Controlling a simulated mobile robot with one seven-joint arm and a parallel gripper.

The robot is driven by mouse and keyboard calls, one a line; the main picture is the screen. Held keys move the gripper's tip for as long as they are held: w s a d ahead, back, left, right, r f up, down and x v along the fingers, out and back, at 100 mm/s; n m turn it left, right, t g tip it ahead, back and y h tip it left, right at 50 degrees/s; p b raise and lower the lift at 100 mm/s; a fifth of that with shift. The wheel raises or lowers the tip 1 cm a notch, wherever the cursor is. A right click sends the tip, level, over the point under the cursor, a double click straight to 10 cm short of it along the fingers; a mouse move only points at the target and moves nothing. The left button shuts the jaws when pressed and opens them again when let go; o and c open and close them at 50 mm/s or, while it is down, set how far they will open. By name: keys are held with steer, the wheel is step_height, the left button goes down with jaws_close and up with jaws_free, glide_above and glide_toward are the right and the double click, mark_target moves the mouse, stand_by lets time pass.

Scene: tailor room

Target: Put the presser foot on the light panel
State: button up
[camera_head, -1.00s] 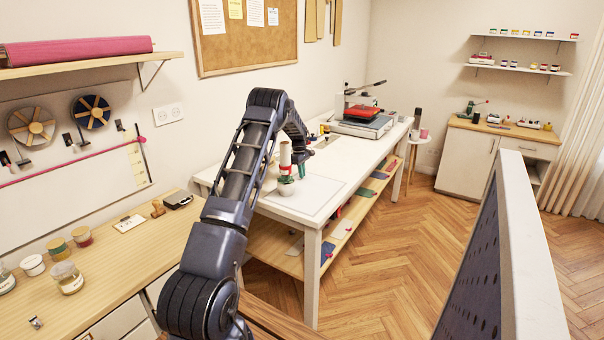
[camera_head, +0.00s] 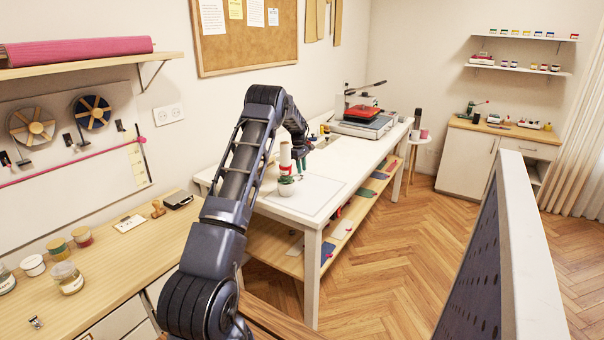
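A small metallic piece (camera_head: 36,322), which looks like the presser foot, lies on the wooden counter at the lower left, near its front edge. A flat pale panel (camera_head: 318,196), which looks like the light panel, lies on the near end of the white table. My arm rises from the bottom middle and bends over toward that table.
Several jars (camera_head: 67,278) stand on the wooden counter (camera_head: 125,268). A red-topped press (camera_head: 362,117) is at the white table's far end. A perforated board (camera_head: 490,265) stands at right.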

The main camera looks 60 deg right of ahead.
step_height(320, 180, up, 9)
steer(key=w, duration=0.1)
steer(key=shift+w+r, duration=0.1)
steer(key=shift+w, duration=0.05)
